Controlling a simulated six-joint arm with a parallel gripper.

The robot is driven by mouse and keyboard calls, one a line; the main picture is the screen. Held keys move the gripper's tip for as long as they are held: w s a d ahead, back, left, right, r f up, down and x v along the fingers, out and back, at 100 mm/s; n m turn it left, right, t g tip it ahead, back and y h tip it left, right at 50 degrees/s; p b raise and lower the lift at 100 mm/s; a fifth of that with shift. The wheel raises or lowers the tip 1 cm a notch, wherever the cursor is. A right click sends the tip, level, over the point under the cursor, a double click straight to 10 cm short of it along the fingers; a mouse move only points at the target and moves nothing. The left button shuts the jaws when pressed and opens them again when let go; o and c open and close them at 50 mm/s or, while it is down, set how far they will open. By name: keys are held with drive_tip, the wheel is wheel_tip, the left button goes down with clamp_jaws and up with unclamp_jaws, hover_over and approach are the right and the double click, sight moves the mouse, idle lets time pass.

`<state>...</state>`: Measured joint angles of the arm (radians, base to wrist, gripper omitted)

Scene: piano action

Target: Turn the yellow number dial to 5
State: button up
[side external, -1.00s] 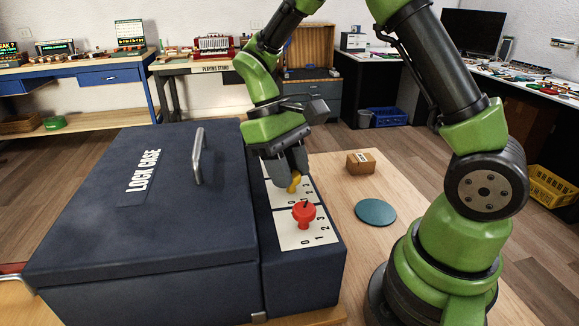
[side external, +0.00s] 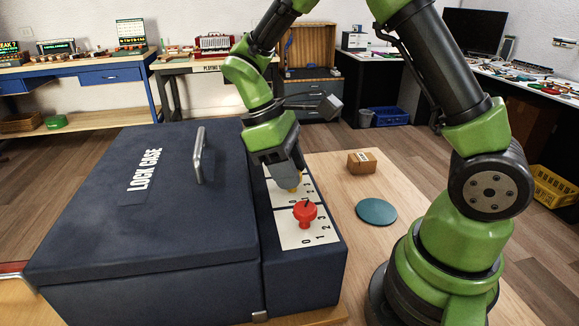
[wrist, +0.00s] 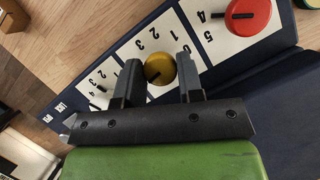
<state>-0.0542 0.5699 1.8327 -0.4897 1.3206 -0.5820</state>
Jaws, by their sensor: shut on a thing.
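The yellow number dial (wrist: 159,70) sits on a white plate with black numbers, on the front ledge of the dark blue lock case (side external: 100,255). In the wrist view it lies between my two gripper fingers (wrist: 158,75), and my gripper is shut on it. A dark mark shows on the dial's lower edge; which number it points to I cannot tell. In the side view the dial (side external: 292,189) is mostly hidden behind my gripper (side external: 284,172), which points down onto it.
A red dial (side external: 305,213) stands on its own numbered plate, close to the yellow one; it also shows in the wrist view (wrist: 247,14). A small cardboard box (side external: 362,162) and a round teal disc (side external: 376,212) lie on the wooden table. Clear tabletop lies around them.

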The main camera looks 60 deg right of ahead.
drive_tip(key=o, duration=0.9)
drive_tip(key=shift+r, duration=0.1)
drive_tip(key=v, duration=0.9)
drive_tip(key=shift+w+r, duration=0.2)
drive_tip(key=shift+r, duration=0.15)
